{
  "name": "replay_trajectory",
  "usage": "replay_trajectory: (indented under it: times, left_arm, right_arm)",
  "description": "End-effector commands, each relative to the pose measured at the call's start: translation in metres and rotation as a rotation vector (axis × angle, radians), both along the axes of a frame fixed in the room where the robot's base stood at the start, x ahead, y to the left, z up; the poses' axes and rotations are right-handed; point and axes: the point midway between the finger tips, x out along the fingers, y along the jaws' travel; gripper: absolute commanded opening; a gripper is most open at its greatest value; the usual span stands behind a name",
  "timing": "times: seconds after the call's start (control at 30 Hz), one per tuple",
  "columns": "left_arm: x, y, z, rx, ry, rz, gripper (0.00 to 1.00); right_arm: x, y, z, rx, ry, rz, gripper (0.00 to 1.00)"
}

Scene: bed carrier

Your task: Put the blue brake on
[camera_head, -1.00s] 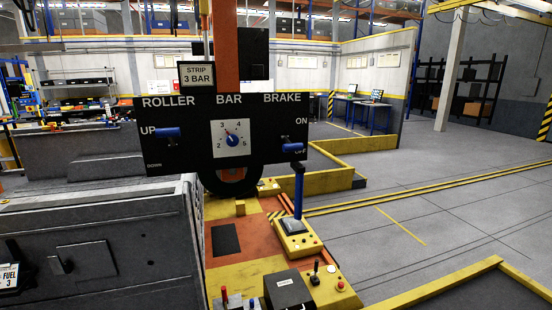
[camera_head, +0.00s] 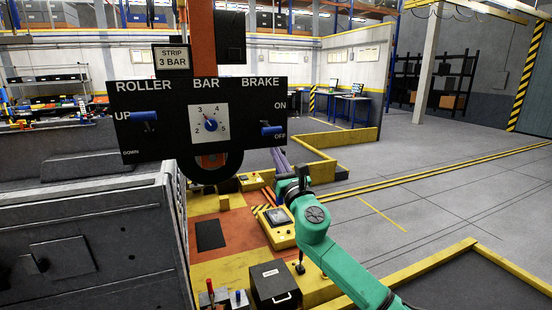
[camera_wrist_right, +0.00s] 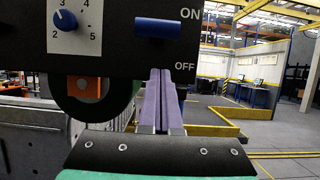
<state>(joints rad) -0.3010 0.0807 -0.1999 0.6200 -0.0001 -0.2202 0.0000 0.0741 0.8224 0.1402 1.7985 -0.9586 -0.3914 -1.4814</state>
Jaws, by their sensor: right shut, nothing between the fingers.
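A black control panel (camera_head: 202,150) carries a ROLLER, a BAR and a BRAKE section. The blue brake lever (camera_head: 271,130) is at the panel's right side, between the ON and OFF labels and closer to OFF. In the right wrist view the lever (camera_wrist_right: 164,28) is a horizontal blue bar above my fingers. My right gripper (camera_head: 278,152) points up just below the panel's lower right edge, shut and empty. Its purple fingers (camera_wrist_right: 162,74) show side by side in the wrist view, below the lever and apart from it. My left gripper is out of view.
The blue roller lever (camera_head: 143,116) is at UP, and the dial (camera_head: 211,124) reads near 3. A yellow console (camera_head: 279,229) and a black box (camera_head: 275,286) stand below. A grey machine (camera_head: 90,240) fills the lower left. Floor at right is open.

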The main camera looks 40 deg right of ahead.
Motion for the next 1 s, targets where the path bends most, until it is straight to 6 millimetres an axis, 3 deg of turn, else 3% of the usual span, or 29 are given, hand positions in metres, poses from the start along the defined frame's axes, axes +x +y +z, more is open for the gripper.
replay_trajectory:
  times: [0.03,0.37,0.63,1.0]
  left_arm:
    - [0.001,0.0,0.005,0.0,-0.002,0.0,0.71]
    - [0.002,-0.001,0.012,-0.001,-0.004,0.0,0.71]
    - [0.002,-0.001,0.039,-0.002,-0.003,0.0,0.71]
    - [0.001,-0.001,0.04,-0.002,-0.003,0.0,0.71]
  right_arm:
    - [0.008,-0.003,0.009,0.002,-0.004,-0.002,0.0]
    - [0.05,-0.018,0.023,0.005,-0.001,0.0,0.0]
    - [0.024,-0.008,0.04,0.003,0.003,0.002,0.0]
    - [0.017,-0.006,0.04,0.004,0.002,0.002,0.0]
